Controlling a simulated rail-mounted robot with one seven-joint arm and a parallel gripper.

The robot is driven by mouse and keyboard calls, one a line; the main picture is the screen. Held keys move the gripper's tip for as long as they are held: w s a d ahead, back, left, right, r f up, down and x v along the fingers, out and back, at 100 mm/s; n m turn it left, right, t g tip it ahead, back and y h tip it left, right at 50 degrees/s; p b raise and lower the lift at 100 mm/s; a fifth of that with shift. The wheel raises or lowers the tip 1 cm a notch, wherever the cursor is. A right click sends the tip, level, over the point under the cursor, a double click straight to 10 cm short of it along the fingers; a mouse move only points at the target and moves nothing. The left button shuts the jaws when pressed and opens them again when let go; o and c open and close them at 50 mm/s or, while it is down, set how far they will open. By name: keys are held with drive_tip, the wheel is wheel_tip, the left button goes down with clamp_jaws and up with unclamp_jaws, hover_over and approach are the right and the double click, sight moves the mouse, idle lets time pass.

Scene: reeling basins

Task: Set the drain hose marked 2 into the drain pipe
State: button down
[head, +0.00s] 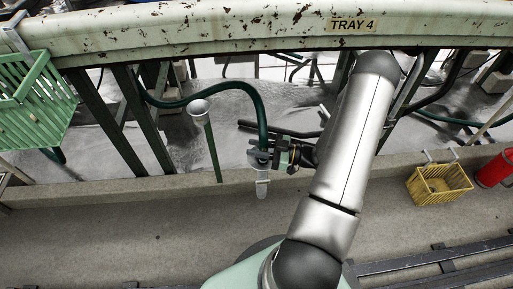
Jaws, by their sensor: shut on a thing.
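A dark green drain hose (240,86) arches from under the tray at the left and comes down into my gripper (264,156). My gripper is shut on the hose near its lower end. A pale piece (262,187) hangs just below the jaws; I cannot tell whether it is a tag or the hose end, and no number is readable. A green upright pipe with a pale funnel-shaped mouth (198,107), likely the drain pipe, stands left of my gripper. The held hose end is apart from that mouth, to its right and lower in the picture.
A green slatted crate (35,105) hangs at the left. A yellow basket (438,185) and a red container (495,168) are at the right. A concrete ledge (110,192) runs below.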

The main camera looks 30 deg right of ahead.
drive_tip(key=shift+r+p, duration=0.45)
drive_tip(key=shift+r, duration=0.35)
drive_tip(key=shift+r+p, duration=0.7)
drive_tip(key=shift+r, duration=0.1)
drive_tip(key=shift+f, duration=0.4)
idle(0.7)
drive_tip(key=shift+f+b, duration=1.35)
drive_tip(key=shift+f, duration=0.5)
drive_tip(key=shift+f, duration=0.2)
